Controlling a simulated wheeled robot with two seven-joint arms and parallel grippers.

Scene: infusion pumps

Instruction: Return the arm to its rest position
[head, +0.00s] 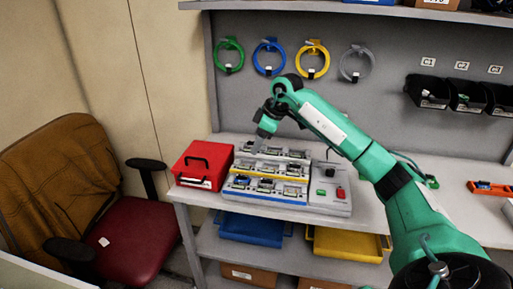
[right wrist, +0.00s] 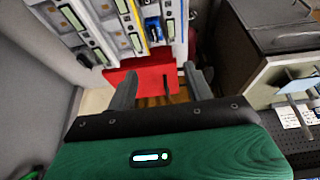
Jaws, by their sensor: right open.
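My right arm reaches in from the lower right of the head view, its green links bent over the workbench. Its gripper (head: 258,145) points down above the back left of the tiered rack (head: 265,197) of small devices. In the right wrist view its two grey fingers (right wrist: 162,88) stand wide apart with nothing between them. The red box (right wrist: 150,78) shows beyond the fingers there, and the rack (right wrist: 98,28) shows above it. My left gripper is not in view.
A red case (head: 203,165) stands left of the rack, and a control panel (head: 330,190) with buttons is at its right. Coiled cables hang behind, including a blue one (head: 268,57). Black bins (head: 468,95) are on the right wall. A chair (head: 135,225) stands left of the bench.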

